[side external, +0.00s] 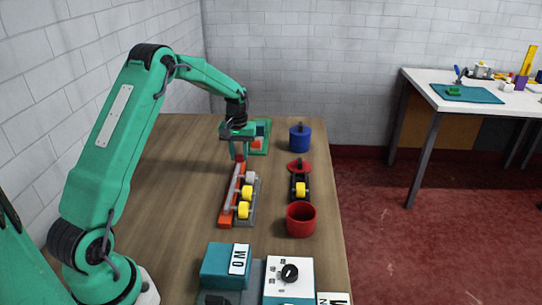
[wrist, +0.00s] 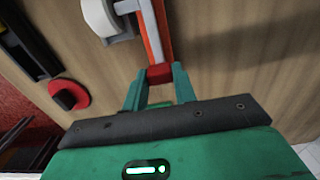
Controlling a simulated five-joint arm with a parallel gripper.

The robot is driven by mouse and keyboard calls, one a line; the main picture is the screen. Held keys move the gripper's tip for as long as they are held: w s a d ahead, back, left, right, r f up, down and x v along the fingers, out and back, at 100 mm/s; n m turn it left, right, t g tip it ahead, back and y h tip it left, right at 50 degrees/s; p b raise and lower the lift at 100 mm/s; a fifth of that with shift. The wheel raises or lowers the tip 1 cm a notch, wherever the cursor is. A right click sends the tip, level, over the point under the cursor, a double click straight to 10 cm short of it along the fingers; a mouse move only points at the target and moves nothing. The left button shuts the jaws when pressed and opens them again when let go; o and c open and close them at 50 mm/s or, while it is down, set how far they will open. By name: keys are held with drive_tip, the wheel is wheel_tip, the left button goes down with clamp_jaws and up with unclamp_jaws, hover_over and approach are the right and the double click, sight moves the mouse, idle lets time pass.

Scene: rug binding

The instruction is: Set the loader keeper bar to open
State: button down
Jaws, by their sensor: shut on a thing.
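The loader (side external: 225,214) is a long orange rail with a grey tray beside it holding a grey roll and two yellow rolls. A slim grey keeper bar (side external: 239,182) runs lengthwise along it, next to the rolls. In the wrist view the keeper bar (wrist: 165,32) lies along the orange rail and ends in a red grip (wrist: 159,73). My gripper (side external: 240,154) is at the loader's far end. In the wrist view my gripper (wrist: 159,79) has its green fingers closed on either side of the red grip. I cannot tell the bar's set position.
A dark holder with a yellow roll (side external: 300,190) stands right of the loader, between a red cup (side external: 301,221) and a red lidded piece (side external: 299,166). A blue pot (side external: 300,140) is farther back. A teal box (side external: 225,265) and white dial panel (side external: 289,283) are in front.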

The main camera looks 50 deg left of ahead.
sight(238, 167)
drive_tip(key=shift+s+d, duration=1.1)
drive_tip(key=c, duration=1.1)
unclamp_jaws()
drive_tip(key=shift+r, duration=0.1)
drive_tip(key=shift+r, duration=3.85)
